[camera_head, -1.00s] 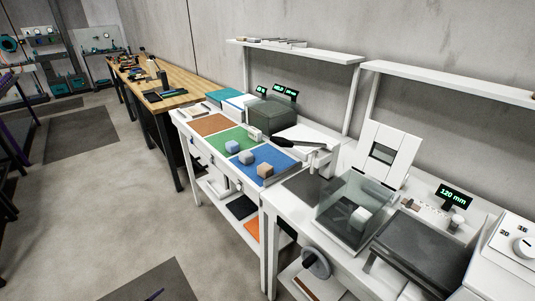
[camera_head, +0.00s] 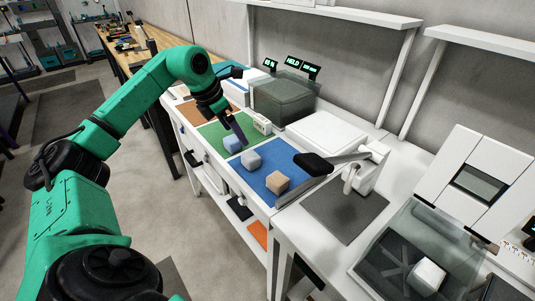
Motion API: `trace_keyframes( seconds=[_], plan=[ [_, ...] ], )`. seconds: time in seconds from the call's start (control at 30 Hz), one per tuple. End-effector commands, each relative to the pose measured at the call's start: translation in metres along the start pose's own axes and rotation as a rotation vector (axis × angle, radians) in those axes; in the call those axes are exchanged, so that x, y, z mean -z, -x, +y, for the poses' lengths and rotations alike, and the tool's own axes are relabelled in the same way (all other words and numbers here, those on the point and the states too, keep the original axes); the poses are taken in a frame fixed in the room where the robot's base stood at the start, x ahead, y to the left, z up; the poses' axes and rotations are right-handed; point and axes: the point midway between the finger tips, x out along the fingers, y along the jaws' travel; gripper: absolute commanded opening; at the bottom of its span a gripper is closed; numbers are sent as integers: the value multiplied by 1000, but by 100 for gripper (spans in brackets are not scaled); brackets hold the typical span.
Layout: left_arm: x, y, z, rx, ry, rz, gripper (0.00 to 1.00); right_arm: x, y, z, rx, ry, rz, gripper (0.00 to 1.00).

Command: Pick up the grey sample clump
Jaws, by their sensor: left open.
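The grey sample clump (camera_head: 251,160) is a rough light-grey block on the blue mat (camera_head: 268,157), near the mat's left edge. A bluish clump (camera_head: 232,143) sits behind it, by the border of the green mat (camera_head: 213,134). A tan clump (camera_head: 277,182) sits in front of it on the blue mat. My right gripper is out of view.
A black-ended lever (camera_head: 314,164) stands at the right of the blue mat. A small white device (camera_head: 262,124) and a dark translucent box (camera_head: 285,98) are behind. A brown mat (camera_head: 195,112) lies at the far left. A clear-walled bin (camera_head: 410,255) stands front right.

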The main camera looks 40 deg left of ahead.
Motion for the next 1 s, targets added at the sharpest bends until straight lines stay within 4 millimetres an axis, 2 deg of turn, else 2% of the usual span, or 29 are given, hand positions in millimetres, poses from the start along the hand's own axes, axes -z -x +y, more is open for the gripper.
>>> trace_keyframes(
  seconds=[0.1,0.23,0.37,0.47,0.6,0.7,0.83,0.87,1.0],
  plan=[
    [0,-32,-2,7,1,5,100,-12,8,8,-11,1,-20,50],
    [-2,-60,-2,8,3,0,100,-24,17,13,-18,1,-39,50],
    [-2,-77,-2,7,4,0,100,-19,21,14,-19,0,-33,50],
    [-3,-92,-4,10,4,0,100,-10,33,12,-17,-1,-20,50],
    [-3,-120,-5,10,5,-3,100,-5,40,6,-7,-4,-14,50],
    [-2,-127,-5,7,3,-2,100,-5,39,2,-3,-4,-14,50],
    [-2,-128,-4,6,3,-2,100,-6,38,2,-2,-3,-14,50],
    [-2,-128,-4,6,3,-2,96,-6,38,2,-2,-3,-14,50],
    [-2,-128,-4,6,3,-2,43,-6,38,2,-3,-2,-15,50]
  ],
)
